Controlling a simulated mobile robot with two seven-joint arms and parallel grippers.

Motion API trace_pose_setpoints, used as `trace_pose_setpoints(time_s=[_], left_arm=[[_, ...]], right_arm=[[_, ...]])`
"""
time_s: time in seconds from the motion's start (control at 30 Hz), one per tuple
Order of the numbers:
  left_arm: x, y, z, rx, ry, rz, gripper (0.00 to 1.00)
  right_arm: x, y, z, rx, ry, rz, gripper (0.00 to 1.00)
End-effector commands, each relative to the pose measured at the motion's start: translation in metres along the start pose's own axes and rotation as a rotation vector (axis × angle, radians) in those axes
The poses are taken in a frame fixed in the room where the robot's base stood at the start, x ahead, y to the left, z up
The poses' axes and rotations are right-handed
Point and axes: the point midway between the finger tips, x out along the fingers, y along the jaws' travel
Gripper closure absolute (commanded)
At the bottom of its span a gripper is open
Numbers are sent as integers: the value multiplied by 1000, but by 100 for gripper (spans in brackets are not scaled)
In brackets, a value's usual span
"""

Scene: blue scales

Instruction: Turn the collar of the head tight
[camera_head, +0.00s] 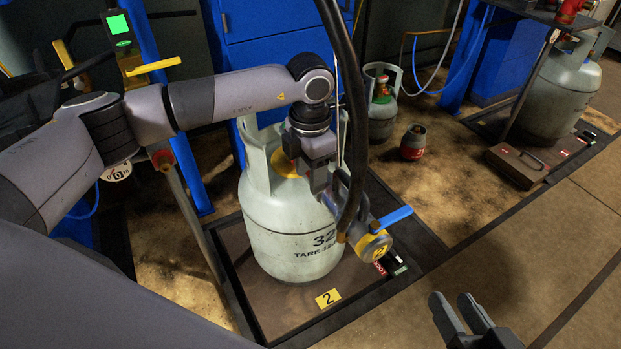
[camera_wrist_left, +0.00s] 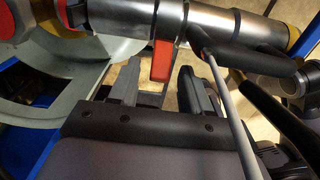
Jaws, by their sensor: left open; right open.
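My right gripper (camera_head: 463,312) is open and empty.
The cylinder stands on a dark-framed scale plate (camera_head: 300,320) with a yellow 2 label. Another large cylinder (camera_head: 563,90) and a brown box (camera_head: 517,165) are at right.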

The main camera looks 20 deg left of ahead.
Motion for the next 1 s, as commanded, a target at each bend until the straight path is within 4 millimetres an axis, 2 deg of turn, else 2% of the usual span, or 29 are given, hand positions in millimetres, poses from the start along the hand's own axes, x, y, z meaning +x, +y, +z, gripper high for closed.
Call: trace_pose_setpoints(time_s=[0.1,0.33,0.37,0.4,0.5,1.0], left_arm=[[12,0,0,0,-1,0,52],[12,0,0,0,-1,1,52],[12,0,0,0,-1,1,59],[12,0,0,0,-1,1,72],[12,0,0,0,-1,1,100],[9,0,2,-2,42,-1,100]], right_arm=[[-1,2,1,-20,11,9,57],[-2,2,-2,-23,16,10,57],[-2,2,-2,-23,16,10,57],[-2,2,-2,-23,16,10,57],[-2,2,-2,-22,16,10,57],[-3,-1,-4,-8,7,2,57]])
